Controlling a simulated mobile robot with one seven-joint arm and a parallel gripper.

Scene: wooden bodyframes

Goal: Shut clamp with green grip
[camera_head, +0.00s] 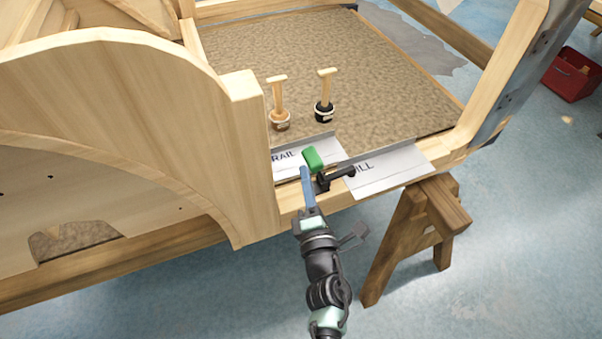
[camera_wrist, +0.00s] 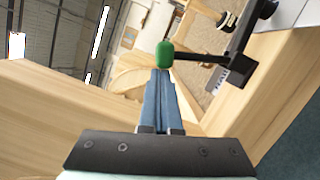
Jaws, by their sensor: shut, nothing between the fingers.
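The clamp's green grip (camera_head: 313,159) is a rounded block by the frame rail in the head view. In the wrist view the green grip (camera_wrist: 165,54) sits at the end of a black rod that runs right to the dark clamp body (camera_wrist: 236,72). The black clamp body (camera_head: 323,182) is on the rail's edge in the head view. My gripper (camera_head: 304,170) has blue fingers pressed together with nothing between them. In the wrist view its fingertips (camera_wrist: 163,72) are right at the grip's lower end. I cannot tell whether they touch it.
White label sheets, one marked RAIL (camera_head: 287,160) and one ending in ILL (camera_head: 390,172), lie by the clamp. Two wooden-handled stamp-like tools (camera_head: 278,97) (camera_head: 325,90) stand on the brown panel. A curved wooden side (camera_head: 150,90) rises at left. A trestle (camera_head: 415,230) stands at right.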

